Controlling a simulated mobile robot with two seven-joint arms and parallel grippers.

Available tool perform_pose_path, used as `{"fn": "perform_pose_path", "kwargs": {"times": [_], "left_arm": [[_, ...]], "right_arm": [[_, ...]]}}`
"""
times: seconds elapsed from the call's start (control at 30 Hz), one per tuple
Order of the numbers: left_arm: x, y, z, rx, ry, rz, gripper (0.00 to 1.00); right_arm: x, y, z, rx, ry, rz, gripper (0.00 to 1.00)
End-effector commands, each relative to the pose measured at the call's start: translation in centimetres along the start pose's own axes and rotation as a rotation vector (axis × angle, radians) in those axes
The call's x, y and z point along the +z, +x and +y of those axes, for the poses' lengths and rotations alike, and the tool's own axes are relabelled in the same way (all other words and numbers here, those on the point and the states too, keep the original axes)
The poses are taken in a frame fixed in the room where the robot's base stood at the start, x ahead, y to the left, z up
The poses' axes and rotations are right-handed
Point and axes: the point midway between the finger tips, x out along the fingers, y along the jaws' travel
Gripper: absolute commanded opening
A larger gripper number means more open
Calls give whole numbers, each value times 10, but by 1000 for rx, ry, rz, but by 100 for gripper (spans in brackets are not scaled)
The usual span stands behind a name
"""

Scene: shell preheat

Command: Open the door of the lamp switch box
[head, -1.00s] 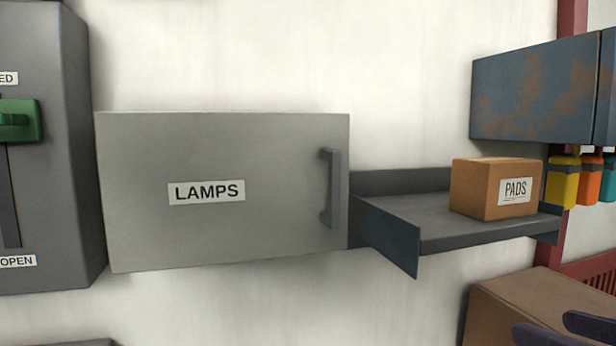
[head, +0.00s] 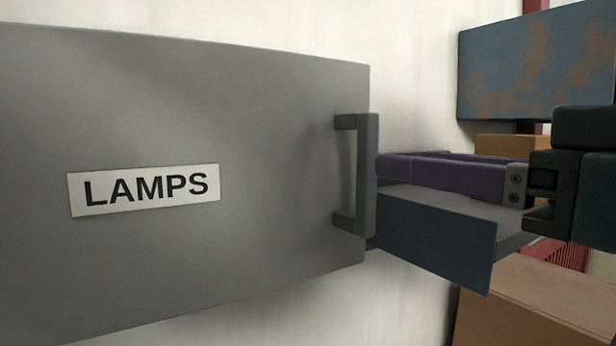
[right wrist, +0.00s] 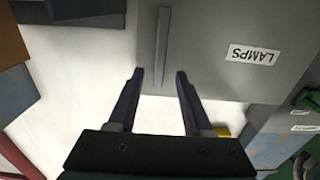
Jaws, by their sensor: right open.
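The grey lamp switch box (head: 250,110) with its LAMPS label (head: 145,190) fills the left and middle of the head view. Its door looks closed. An upright grey bar handle (head: 368,175) is at the door's right edge. My right gripper (head: 385,165) comes in from the right, with its purple fingers just right of the handle. In the right wrist view the two fingers (right wrist: 159,73) are spread and empty, and the handle (right wrist: 162,48) lies just beyond the tips, roughly between their lines. Contact with the handle cannot be told. My left gripper is not in view.
A rusty blue cabinet (head: 535,65) hangs at the upper right. A cardboard box (head: 540,315) is at the lower right. The pads box (head: 505,147) is mostly hidden.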

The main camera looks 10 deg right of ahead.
Motion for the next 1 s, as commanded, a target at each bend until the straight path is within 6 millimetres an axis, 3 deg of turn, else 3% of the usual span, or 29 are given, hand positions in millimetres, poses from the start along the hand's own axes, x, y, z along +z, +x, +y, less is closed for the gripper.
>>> {"fn": "perform_pose_path", "kwargs": {"times": [0.17, 0.3, 0.5, 0.87, 1.0], "left_arm": [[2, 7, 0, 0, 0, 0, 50], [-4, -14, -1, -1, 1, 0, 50], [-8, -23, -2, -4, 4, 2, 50], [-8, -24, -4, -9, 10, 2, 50], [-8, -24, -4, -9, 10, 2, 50]], "right_arm": [[0, 22, 0, 0, -1, 3, 50], [-6, 45, 0, 2, 3, -2, 50], [-3, 64, 1, 3, 3, -3, 50], [0, 70, 0, 1, 1, -2, 50], [0, 70, 0, 1, 1, -2, 38]]}}
